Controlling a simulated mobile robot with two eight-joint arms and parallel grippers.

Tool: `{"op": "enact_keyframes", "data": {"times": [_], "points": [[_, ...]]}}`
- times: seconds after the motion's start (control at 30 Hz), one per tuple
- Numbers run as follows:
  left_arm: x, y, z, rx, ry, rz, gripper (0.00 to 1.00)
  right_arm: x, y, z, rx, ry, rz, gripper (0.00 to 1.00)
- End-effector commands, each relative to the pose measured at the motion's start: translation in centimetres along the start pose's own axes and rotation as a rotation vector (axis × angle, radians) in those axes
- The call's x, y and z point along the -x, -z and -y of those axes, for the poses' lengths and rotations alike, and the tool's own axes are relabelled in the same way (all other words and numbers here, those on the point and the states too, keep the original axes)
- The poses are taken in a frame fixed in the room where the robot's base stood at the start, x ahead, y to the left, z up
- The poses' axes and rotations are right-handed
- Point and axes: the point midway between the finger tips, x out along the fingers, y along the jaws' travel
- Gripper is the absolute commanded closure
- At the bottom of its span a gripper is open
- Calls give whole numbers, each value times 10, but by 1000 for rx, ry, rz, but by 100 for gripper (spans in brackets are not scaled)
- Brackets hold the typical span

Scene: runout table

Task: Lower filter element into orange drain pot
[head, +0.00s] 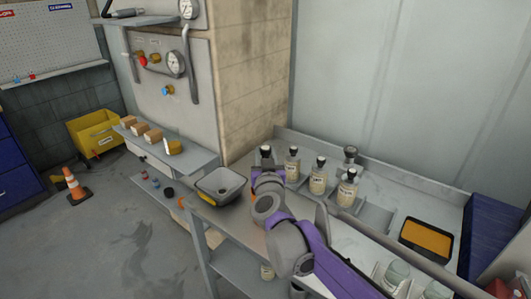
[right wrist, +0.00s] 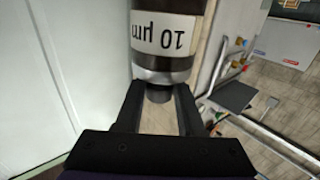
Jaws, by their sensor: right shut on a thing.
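My right gripper (right wrist: 158,104) is shut on the filter element (right wrist: 165,52), seen in the right wrist view. The element is a dark cylinder with a white "10 µm" label, upside down in this picture. The two fingers are at the small dark knob on its near end. In the head view my right arm reaches over the table, and its wrist hides what the gripper holds. I cannot make out an orange drain pot for certain; a dark tray with an orange inside (head: 428,238) lies at the right of the table. My left gripper is not in view.
Several black-capped bottles with cream labels (head: 318,177) stand along the table's back. A grey basin (head: 221,186) is at the table's left end. Pale jars (head: 397,274) stand at the front right. A shelf with small boxes (head: 153,134) is at the left wall.

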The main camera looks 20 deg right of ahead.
Motion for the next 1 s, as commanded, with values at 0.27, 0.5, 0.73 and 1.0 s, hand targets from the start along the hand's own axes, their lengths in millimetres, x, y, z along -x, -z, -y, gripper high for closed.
{"op": "enact_keyframes", "data": {"times": [0.27,0.5,0.73,1.0], "points": [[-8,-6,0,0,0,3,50,0,-13,0,0,-1,0,100],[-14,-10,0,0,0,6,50,0,-22,0,0,-1,0,100],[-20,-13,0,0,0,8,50,0,-32,0,0,-1,0,100],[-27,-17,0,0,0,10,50,0,-42,0,0,-1,0,100]]}}
